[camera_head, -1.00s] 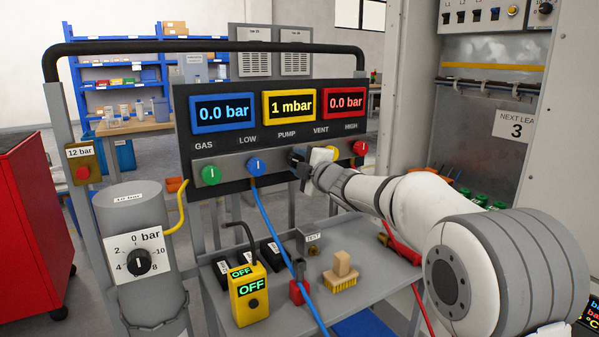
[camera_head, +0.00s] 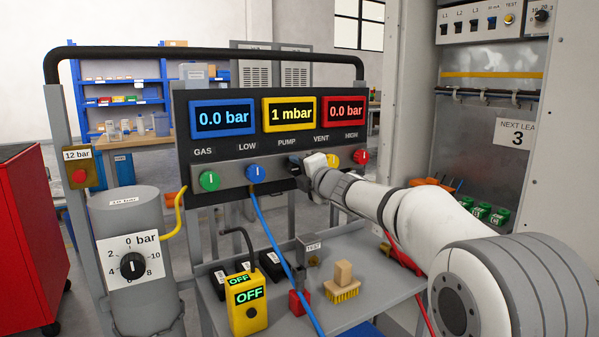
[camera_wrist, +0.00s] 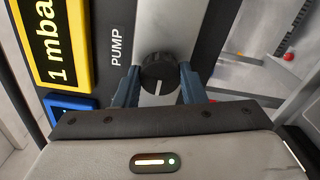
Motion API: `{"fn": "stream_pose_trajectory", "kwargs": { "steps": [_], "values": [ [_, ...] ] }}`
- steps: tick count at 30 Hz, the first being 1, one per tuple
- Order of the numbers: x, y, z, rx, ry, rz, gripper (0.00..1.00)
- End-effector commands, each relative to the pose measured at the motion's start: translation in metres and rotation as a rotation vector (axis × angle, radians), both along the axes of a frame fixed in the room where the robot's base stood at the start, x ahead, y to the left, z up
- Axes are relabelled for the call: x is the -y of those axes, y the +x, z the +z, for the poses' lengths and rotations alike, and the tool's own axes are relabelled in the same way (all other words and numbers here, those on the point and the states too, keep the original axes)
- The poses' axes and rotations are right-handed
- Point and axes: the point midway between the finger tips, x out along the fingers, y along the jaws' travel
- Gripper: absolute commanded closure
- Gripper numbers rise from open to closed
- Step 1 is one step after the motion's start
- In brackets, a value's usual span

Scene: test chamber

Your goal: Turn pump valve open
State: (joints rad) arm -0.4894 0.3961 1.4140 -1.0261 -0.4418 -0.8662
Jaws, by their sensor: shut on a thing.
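The PUMP valve knob (camera_wrist: 158,73) is round and black. Its white mark points to the bottom of the wrist view, toward the panel's LOW side. My gripper (camera_wrist: 158,84) has one blue-grey finger on each side of the knob and is shut on it. In the head view my gripper (camera_head: 299,170) is at the panel under the PUMP label and mostly hides the knob. The yellow pump display (camera_head: 289,114) reads 1 mbar. The blue display (camera_head: 223,117) and the red display (camera_head: 344,110) read 0.0 bar.
On the panel, the green knob (camera_head: 209,181) and blue knob (camera_head: 255,173) are left of my gripper; the yellow knob (camera_head: 333,160) and red knob (camera_head: 362,157) are right. A blue hose (camera_head: 276,240) hangs down.

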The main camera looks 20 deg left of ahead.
Motion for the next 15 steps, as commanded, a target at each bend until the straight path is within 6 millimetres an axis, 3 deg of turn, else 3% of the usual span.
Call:
{"fn": "stream_pose_trajectory", "kwargs": {
  "steps": [8, 9, 15],
  "values": [
    [-0.0015, -0.0006, -0.0020, 0.000, -0.005, 0.002, 0.86],
    [-0.0015, -0.0007, -0.0021, 0.000, -0.005, 0.002, 0.61],
    [-0.0010, -0.0004, -0.0013, -0.001, -0.003, 0.001, 0.45]
  ]
}}
